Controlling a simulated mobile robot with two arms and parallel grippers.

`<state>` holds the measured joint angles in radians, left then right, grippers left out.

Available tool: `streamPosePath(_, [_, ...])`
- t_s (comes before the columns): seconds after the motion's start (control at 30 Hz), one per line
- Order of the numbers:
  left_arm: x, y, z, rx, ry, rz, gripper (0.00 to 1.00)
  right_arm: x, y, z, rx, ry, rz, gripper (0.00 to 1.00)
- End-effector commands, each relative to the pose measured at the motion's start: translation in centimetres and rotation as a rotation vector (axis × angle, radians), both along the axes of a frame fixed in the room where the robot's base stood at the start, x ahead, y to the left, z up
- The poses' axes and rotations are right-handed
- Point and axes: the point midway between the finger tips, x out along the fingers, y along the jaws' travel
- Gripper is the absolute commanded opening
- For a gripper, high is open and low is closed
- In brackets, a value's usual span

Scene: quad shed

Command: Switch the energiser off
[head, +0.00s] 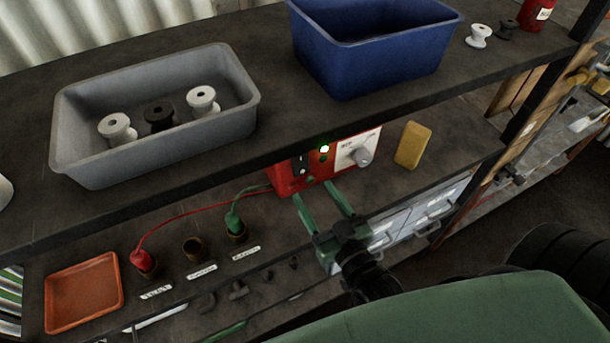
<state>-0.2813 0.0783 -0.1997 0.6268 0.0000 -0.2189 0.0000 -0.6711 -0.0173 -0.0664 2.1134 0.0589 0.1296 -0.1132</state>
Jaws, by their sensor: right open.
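The energiser (285,178) is a red box with a white panel on the lower shelf, its top partly hidden by the upper shelf. A green light (324,149) on its front is lit. A small dark switch (302,168) with a pale mark sits left of the light; its position is too small to tell. A grey knob (361,156) is on the white panel. My right gripper (312,190) is open and empty, its green fingers spread just below and in front of the energiser's front. Contact cannot be told. My left gripper is out of view.
The upper shelf (270,138) overhangs the energiser. Red and green leads run to sockets; the red plug (140,259) and green plug (234,222) are at the left. A yellow block (413,145) stands to the right. A grey tray (85,150) and blue bin (375,55) sit above.

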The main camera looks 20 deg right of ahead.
Motion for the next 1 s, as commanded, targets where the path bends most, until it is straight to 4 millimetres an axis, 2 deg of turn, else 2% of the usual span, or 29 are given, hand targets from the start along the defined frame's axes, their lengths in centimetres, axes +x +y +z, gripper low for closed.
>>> streamPosePath(0.1, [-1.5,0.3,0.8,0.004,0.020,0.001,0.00,2.1,0.1,0.3,0.000,-0.002,0.000,0.58])
streamPosePath(0.27, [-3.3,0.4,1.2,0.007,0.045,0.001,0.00,4.0,0.1,0.1,0.000,0.001,0.000,0.58])
streamPosePath(0.4, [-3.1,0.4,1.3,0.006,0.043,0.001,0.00,4.8,0.2,0.0,0.000,0.002,0.000,0.58])
streamPosePath(0.63, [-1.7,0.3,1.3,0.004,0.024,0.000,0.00,4.8,0.2,-0.1,0.000,0.003,0.000,0.58])
streamPosePath(0.67, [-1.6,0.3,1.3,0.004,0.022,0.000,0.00,4.8,0.2,-0.1,0.000,0.003,0.000,0.55])
streamPosePath(0.8, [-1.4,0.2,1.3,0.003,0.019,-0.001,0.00,4.8,0.2,-0.1,0.000,0.002,0.000,0.16])
streamPosePath(0.87, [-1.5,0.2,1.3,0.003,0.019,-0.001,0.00,4.8,0.2,-0.1,0.000,0.002,0.000,0.00])
streamPosePath(1.0, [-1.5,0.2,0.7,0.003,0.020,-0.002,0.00,4.9,0.2,-0.4,0.000,-0.010,0.000,0.00])
